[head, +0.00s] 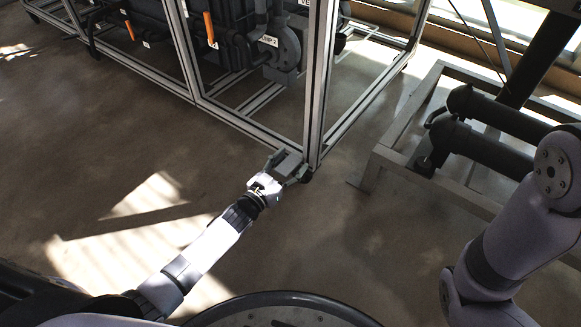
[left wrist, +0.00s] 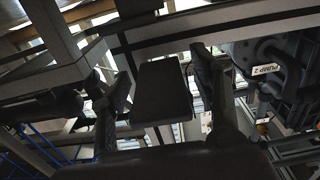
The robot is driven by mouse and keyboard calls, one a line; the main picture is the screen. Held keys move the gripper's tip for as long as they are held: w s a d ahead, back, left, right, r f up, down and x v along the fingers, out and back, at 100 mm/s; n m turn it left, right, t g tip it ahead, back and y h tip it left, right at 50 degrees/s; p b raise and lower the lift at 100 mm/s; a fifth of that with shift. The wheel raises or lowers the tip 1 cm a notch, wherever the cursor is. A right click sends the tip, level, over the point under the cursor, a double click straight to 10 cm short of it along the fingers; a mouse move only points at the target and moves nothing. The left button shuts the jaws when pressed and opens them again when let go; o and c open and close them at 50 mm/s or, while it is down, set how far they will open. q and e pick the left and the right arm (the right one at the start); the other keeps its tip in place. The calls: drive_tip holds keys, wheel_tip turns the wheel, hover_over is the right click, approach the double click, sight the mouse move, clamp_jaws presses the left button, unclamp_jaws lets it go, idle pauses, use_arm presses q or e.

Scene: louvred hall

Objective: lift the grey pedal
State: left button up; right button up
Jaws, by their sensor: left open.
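The grey pedal (head: 286,161) looks like a small flat block low at the near corner post of the metal frame. In the left wrist view it is a dark block (left wrist: 162,94) in the middle, between the two fingers. My left gripper (head: 288,166) is open, with one finger on each side of the pedal. In the left wrist view (left wrist: 160,84) a gap shows beside the block on both sides. I cannot tell how the pedal joins the frame, as the gripper hides part of it. My right gripper is out of view.
The metal frame (head: 317,85) holds dark machinery with orange handles and a pump (head: 284,50). To the right, a grey stand (head: 391,155) carries dark cylinders (head: 480,145). The concrete floor (head: 90,140) is clear at the left.

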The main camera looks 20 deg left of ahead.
use_arm(q)
drive_tip(key=shift+w, duration=0.15)
drive_tip(key=shift+c, duration=0.2)
clamp_jaws()
idle(0.6)
